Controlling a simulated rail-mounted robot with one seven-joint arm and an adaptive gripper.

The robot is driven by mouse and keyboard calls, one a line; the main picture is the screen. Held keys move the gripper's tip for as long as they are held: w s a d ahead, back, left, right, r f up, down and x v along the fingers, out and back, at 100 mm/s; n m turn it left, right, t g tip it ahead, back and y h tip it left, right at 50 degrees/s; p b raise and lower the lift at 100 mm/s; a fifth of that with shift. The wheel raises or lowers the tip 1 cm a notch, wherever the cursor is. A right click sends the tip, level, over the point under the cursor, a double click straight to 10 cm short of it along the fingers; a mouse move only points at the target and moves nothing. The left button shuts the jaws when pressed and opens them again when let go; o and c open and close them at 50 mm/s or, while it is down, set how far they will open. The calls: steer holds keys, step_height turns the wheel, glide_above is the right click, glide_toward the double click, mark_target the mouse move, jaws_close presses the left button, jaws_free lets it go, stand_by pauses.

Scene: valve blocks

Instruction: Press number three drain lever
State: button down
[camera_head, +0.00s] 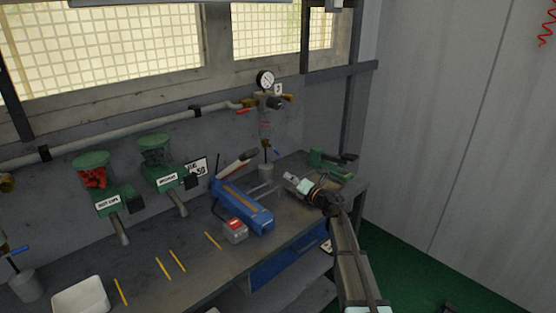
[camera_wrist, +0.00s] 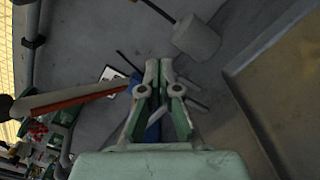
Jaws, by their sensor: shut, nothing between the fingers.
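The valve block marked with a "3" tag (camera_head: 278,89) is on the wall pipe above the back of the bench, with a round gauge on top. A red lever (camera_head: 243,111) sticks out at its left. Lower down, a small blue lever (camera_head: 275,151) sits just above a grey cup (camera_head: 265,171). My gripper (camera_head: 291,178) is low over the bench, to the right of and below the blue lever, apart from it. In the wrist view my gripper (camera_wrist: 159,64) is shut and empty. The grey cup (camera_wrist: 197,40) shows beyond the fingertips; I cannot make out the blue lever there.
A long pale-and-red-handled tool (camera_wrist: 70,100) shows left in the wrist view.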

steer(key=shift+w, duration=0.15)
steer(key=w+a+r+p, duration=0.2)
steer(key=w+a+p, duration=0.2)
steer(key=w, duration=0.6)
steer(key=shift+a+r+p, duration=0.35)
steer(key=shift+a+p, duration=0.05)
steer(key=shift+p, duration=0.35)
